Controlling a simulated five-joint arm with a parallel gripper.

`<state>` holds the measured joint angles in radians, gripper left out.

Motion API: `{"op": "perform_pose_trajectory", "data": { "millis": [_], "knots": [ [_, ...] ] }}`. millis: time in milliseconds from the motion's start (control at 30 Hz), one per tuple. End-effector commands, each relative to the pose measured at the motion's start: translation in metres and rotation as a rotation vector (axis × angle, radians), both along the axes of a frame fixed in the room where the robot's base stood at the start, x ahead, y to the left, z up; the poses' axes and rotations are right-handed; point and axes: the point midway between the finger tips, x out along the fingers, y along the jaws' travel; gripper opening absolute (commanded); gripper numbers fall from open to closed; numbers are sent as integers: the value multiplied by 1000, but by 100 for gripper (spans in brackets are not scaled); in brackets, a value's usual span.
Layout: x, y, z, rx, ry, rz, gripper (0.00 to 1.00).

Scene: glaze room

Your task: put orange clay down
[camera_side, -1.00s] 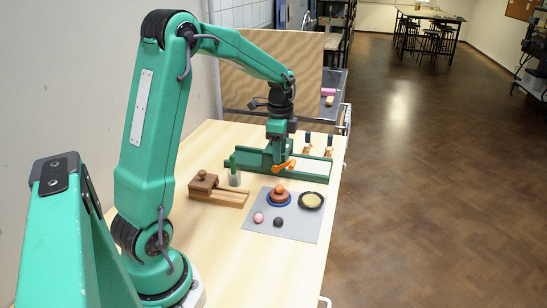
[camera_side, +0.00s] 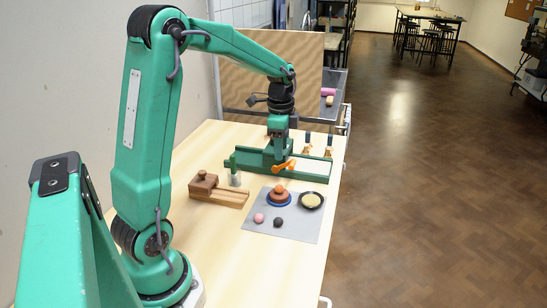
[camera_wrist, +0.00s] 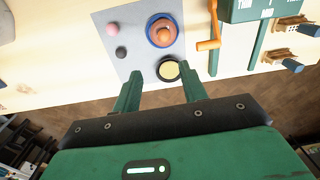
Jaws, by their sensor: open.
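The orange clay (camera_side: 279,189) looks like a small ball resting on a wider brown-orange piece on a blue round dish (camera_side: 270,202). In the wrist view the clay (camera_wrist: 164,31) sits inside the blue dish (camera_wrist: 149,40), beyond my fingertips. My gripper (camera_wrist: 163,72) is open, with nothing between its two green fingers. In the side view my gripper (camera_side: 279,150) hangs pointing down over the green fixture, behind the dish and apart from the clay. Its fingertips are hard to separate from the green fixture there.
A grey mat (camera_side: 298,230) bears the dish, a black ring-shaped dish (camera_side: 311,200), a pink ball (camera_side: 259,218) and a dark ball (camera_side: 278,223). A green fixture (camera_side: 312,170) with an orange handle (camera_side: 284,167) stands behind. A wooden block (camera_side: 203,185) is left. Bare table lies in front.

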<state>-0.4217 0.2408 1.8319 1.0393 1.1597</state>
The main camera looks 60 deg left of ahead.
Motion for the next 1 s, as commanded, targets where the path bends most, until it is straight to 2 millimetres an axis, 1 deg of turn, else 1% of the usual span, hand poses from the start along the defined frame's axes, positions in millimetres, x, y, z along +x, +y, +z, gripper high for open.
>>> {"op": "perform_pose_trajectory", "data": {
  "millis": [33, 267, 500, 733, 1000],
  "knots": [
    [-3, -7, 7, 5, -14, 15, 42],
    [-23, -47, 38, 18, -93, 136, 42],
    [-55, -89, 64, 8, -190, 282, 42],
    [-90, -123, 78, -30, -283, 418, 42],
    [-132, -155, 82, -108, -381, 576, 42]
  ]
}}
